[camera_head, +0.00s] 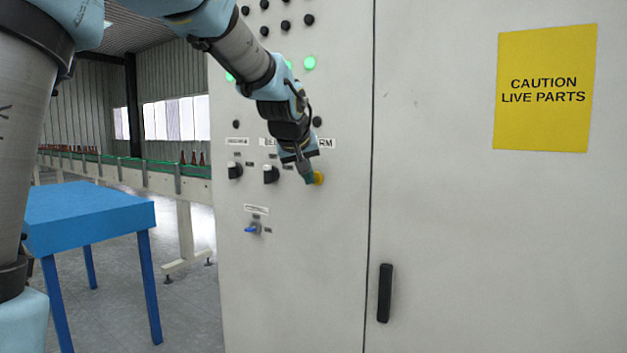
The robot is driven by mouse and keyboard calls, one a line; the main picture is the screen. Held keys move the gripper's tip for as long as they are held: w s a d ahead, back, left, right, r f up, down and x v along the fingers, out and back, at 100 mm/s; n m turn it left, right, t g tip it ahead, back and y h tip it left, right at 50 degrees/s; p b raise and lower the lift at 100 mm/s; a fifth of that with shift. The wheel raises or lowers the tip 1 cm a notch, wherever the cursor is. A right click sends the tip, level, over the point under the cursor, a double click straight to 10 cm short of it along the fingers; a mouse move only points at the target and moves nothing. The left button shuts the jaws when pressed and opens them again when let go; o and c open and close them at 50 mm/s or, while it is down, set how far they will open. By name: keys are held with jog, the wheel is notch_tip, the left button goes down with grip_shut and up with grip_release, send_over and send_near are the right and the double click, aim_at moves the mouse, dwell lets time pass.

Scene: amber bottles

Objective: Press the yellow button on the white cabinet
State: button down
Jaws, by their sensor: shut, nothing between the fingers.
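The white cabinet (450,230) fills the right side of the head view. The yellow button (319,178) is on its left panel, below a label that my arm partly covers. My gripper (309,179) is shut and empty, with its tip right at the left side of the button in the picture. The tip overlaps part of the button. I cannot tell whether it touches the button or stands just in front of it.
Black knobs (270,174) and a blue-handled switch (252,229) sit left of and below the button. A black door handle (385,293) sticks out lower right. A blue table (85,215) and a conveyor with amber bottles (192,158) stand left.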

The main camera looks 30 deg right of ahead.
jog(key=shift+a, duration=0.15)
jog(key=shift+s+a+b, duration=0.4)
jog(key=shift+a+b, duration=0.05)
jog(key=shift+a, duration=0.15)
jog(key=a, duration=0.1)
jog(key=s+a+b, duration=0.1)
jog(key=a, duration=0.1)
jog(key=s+a+b, duration=0.1)
jog(key=shift+s+a, duration=0.2)
jog(key=shift+s, duration=0.05)
dwell(0.4)
dwell(0.6)
